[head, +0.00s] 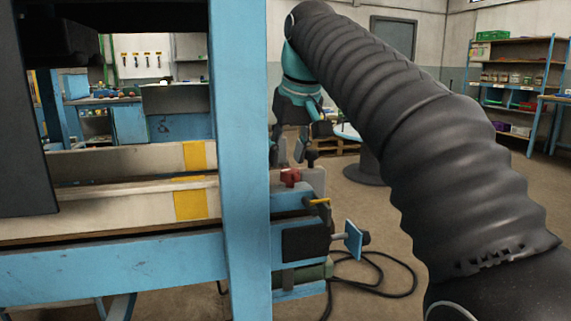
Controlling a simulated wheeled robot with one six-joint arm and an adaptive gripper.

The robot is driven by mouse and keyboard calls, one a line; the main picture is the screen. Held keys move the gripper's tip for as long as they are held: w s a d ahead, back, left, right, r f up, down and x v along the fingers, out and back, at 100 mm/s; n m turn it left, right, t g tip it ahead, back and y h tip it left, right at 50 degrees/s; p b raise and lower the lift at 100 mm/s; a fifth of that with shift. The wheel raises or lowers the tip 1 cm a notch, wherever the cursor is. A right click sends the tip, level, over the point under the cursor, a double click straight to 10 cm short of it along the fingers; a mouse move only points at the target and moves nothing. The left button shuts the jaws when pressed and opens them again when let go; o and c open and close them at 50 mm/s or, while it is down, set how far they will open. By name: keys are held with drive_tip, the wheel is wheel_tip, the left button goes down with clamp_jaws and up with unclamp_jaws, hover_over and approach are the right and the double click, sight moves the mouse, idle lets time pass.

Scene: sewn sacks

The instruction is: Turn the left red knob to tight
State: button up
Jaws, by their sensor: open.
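Nothing shows between the fingers.
The blue upright post (239,160) stands close in front and covers part of the machine. A dark knob (312,157) and a yellow handle (317,201) are beside the red knob. A blue plate (353,239) juts out right. Black hoses (385,290) lie on the floor.

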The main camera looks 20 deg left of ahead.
drive_tip(key=shift+b+x, duration=0.3)
drive_tip(key=shift+x, duration=1.05)
drive_tip(key=shift+c, duration=0.3)
